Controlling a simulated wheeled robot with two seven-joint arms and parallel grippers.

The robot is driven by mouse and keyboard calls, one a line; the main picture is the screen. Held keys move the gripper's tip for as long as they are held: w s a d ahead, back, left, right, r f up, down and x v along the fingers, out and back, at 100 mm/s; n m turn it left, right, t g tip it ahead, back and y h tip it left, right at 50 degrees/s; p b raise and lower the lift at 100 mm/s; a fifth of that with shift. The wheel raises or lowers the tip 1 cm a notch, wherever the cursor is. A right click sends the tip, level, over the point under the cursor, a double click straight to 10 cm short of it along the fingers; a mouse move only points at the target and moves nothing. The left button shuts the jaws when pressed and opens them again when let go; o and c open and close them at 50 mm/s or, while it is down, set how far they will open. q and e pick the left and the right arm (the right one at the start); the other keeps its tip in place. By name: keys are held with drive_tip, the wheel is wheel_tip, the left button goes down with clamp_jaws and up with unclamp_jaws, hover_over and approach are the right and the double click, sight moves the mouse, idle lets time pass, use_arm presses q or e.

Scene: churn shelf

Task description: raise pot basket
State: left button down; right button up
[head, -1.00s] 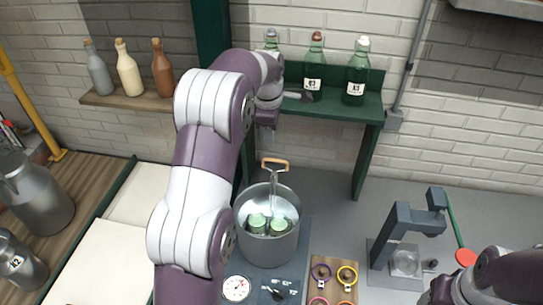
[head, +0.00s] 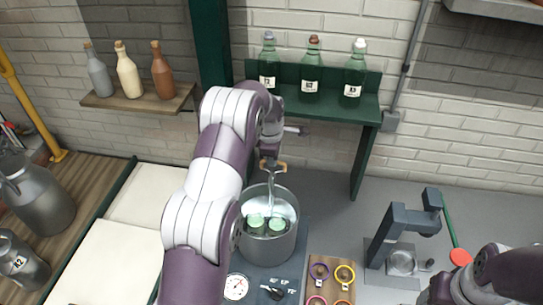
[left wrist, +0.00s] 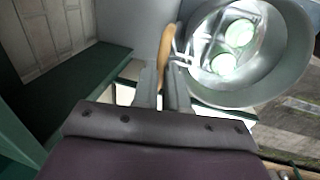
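The grey metal pot (head: 268,248) stands on the dark bench panel. The basket (head: 272,207) sits inside it with two green-lidded jars. Its thin rod rises to a wooden handle (head: 279,167) above the rim. My left gripper (head: 268,163) is at this handle. In the left wrist view, the handle (left wrist: 166,48) runs down to between the fingertips (left wrist: 162,88). The gap there is narrow, and I cannot tell whether the fingers press on it. The pot (left wrist: 290,92) is to the right of the fingers. My right gripper is not in view; only part of that arm shows.
Several bottles stand on the green shelf (head: 325,107) behind my left arm. A dial gauge (head: 236,287) and a board with coloured rings (head: 331,268) are in front of the pot. A grey press (head: 399,235) stands right. Metal cans (head: 38,195) are far left.

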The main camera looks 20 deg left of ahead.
use_arm(q)
drive_tip(key=shift+w+r, duration=0.1)
drive_tip(key=shift+r, duration=0.25)
wheel_tip(320, 180, up, 11)
drive_tip(key=p, duration=0.2)
drive_tip(key=shift+a+r, duration=0.1)
drive_tip(key=c, duration=1.2)
unclamp_jaws()
drive_tip(key=shift+o, duration=0.2)
drive_tip(key=shift+a, duration=0.1)
